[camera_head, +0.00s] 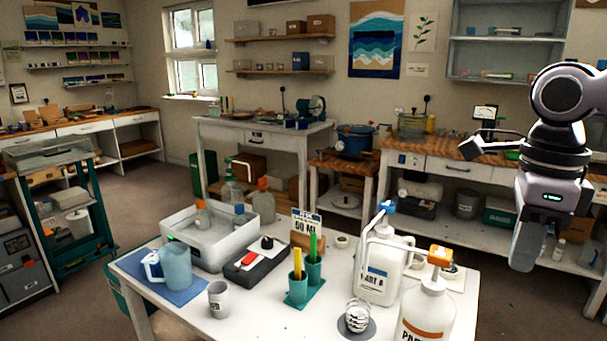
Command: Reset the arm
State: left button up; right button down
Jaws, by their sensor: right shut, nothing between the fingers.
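My right arm comes in from the right edge of the head view, bent and raised. Its gripper (525,240) points down, shut and empty, in the air to the right of the white table (250,322). It touches nothing that I can see. My left gripper is not in view.
The table holds a white bin (222,243), a blue pitcher (177,267), a grey cup (219,299), green holders (299,290), a glass (357,316) and two pump bottles (378,279) (427,307). Benches line the back wall. Floor shows between table and benches.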

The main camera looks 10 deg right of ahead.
jog(key=w+a+f+m+t+y, duration=0.3)
jog(key=w+f+m+t+y, duration=0.2)
jog(key=f+m+t+y, duration=0.5)
jog(key=s+d+f+m+t+h, duration=0.1)
jog(key=s+d+f+m+h, duration=0.2)
jog(key=f+m+h, duration=0.7)
jog(key=s+d+f+m+t+h, duration=0.2)
jog(key=s+d+f+m, duration=0.3)
jog(key=m, duration=1.1)
jog(key=s+a+f+m+g+y, duration=0.1)
jog(key=s+a+f+m+g, duration=0.35)
jog(key=s+a, duration=0.3)
jog(key=s+a+f+m+g+y, duration=0.1)
jog(key=s+a+f+m+g, duration=0.4)
jog(key=a, duration=0.3)
jog(key=w+a+f+n+t+y, duration=0.2)
jog(key=w+f+t, duration=0.3)
jog(key=f+t, duration=0.2)
jog(key=shift+a+f, duration=0.3)
jog(key=shift+f, duration=0.7)
